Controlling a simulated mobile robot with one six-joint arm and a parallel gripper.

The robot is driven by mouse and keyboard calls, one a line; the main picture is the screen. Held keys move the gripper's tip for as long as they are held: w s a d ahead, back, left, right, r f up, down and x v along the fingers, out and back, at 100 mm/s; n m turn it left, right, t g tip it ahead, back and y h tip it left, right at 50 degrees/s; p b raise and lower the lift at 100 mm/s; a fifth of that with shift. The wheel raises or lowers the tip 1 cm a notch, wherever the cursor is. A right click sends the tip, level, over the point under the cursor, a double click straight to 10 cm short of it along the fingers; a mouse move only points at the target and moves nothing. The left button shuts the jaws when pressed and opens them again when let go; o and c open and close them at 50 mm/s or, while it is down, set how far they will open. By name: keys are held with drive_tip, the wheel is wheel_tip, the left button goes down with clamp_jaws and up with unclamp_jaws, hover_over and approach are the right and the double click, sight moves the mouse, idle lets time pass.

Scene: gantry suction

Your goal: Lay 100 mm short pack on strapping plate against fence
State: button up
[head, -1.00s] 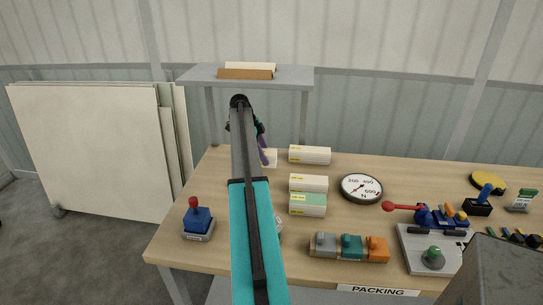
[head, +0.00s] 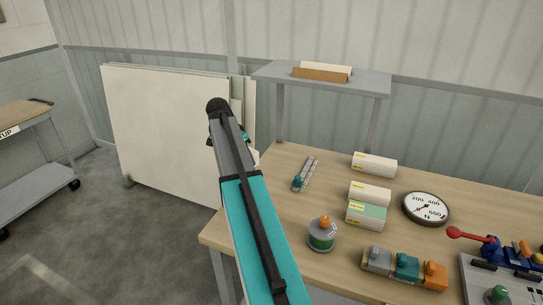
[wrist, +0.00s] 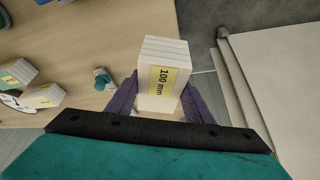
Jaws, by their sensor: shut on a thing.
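The 100 mm short pack (wrist: 163,72) is a white stack of strips with a yellow "100 mm" label. In the wrist view my gripper (wrist: 160,95) is shut on it, with a purple finger on each side. The pack is held near the bench's edge as the wrist view sees it. In the head view my arm hides most of the gripper; a small pale part of the pack (head: 253,157) may show beside it. I cannot identify the strapping plate or fence for certain in either view.
The wooden bench (head: 285,215) holds white and green packs (head: 366,213), a round dial (head: 425,208), coloured blocks (head: 405,267) and a grey plate with a red-handled tool (head: 480,268). Pale panels (head: 165,130) lean behind. A cart (head: 35,185) stands left, with open floor between.

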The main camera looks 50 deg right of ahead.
drive_tip(key=w+a+r+n+t+y, duration=0.1)
drive_tip(key=a+n, duration=0.8)
drive_tip(key=a, duration=1.2)
drive_tip(key=w+a+r+n+t+y, duration=0.1)
drive_tip(key=a+r+n+t+y, duration=0.2)
drive_tip(key=a+n, duration=0.6)
drive_tip(key=a+r, duration=0.2)
drive_tip(key=a, duration=1.1)
drive_tip(key=shift+w+a+r+t+y, duration=0.15)
drive_tip(key=shift+w+t+y, duration=0.05)
drive_tip(key=shift+t+y, duration=0.1)
drive_tip(key=shift+s, duration=0.1)
